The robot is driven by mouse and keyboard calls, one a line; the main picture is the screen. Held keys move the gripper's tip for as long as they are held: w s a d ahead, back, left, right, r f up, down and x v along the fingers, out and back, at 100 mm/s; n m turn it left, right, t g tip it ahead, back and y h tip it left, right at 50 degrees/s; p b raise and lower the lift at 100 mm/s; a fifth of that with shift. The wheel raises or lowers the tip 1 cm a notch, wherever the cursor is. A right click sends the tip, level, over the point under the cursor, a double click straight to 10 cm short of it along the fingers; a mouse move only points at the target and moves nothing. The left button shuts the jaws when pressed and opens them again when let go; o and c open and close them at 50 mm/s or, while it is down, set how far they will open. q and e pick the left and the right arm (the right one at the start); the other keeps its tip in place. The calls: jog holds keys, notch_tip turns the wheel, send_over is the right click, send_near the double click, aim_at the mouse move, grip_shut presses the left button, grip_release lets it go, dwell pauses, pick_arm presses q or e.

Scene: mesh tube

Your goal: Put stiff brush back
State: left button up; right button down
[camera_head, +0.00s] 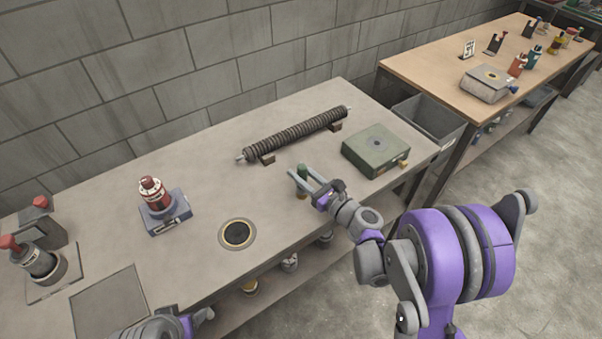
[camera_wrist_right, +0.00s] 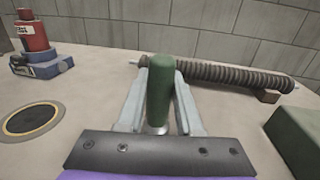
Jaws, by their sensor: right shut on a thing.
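My right gripper (camera_head: 303,179) is shut on an upright green-handled thing, seemingly the stiff brush (camera_head: 302,170), above the workbench's front part. In the right wrist view the brush's green handle (camera_wrist_right: 160,92) stands between the two pale fingers (camera_wrist_right: 162,78).
A ribbed roller (camera_head: 295,136) lies on blocks behind the brush. A green box (camera_head: 375,150) is to its right. A round dark-centred inset (camera_head: 237,234) and a red bottle (camera_head: 152,193) on a blue base (camera_head: 166,212) are left. Bare bench (camera_head: 215,165) lies between.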

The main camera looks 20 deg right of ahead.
jog(key=shift+f, duration=0.1)
jog(key=c, duration=0.6)
grip_release()
